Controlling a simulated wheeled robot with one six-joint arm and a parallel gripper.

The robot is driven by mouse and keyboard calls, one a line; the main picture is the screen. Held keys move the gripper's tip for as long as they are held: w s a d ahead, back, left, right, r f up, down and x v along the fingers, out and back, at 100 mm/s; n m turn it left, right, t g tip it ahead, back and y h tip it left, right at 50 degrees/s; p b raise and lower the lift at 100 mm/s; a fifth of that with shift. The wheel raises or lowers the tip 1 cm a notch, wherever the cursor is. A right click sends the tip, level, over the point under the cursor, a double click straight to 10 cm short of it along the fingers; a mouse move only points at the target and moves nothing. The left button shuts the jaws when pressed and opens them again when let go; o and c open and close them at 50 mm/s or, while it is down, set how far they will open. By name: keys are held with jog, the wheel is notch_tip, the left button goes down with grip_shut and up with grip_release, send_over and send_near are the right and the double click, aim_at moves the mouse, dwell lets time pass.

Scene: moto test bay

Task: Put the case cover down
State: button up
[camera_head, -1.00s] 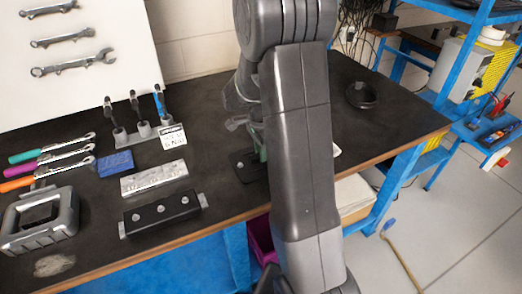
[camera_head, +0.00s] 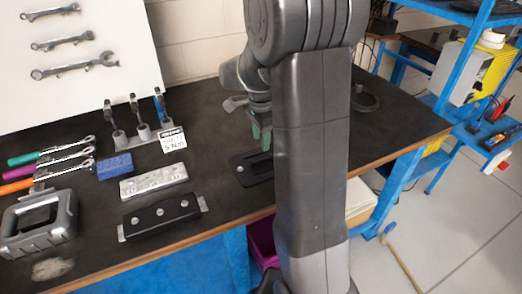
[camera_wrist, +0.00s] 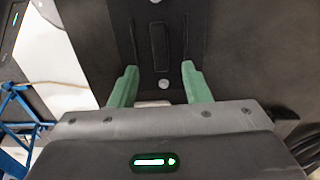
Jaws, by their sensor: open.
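The case cover appears to be the flat dark plate (camera_head: 243,172) lying on the black bench, with a silver bolt at its visible end. In the wrist view the plate (camera_wrist: 139,48) has a narrow raised bar along its middle and a bolt near each end. My gripper (camera_head: 261,136) is just above the plate. In the wrist view its green fingers (camera_wrist: 159,69) are wide apart with nothing clamped between them. My arm hides the plate's right end in the head view.
A silver block (camera_head: 154,182) and a black bar with bolts (camera_head: 161,216) lie left of the plate. A grey frame (camera_head: 68,222) sits at the bench's left. A black ring (camera_head: 367,101) lies at the right. The bench behind the gripper is mostly clear.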

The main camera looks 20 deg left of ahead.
notch_tip(320, 180, up, 5)
jog(key=shift+r, duration=0.1)
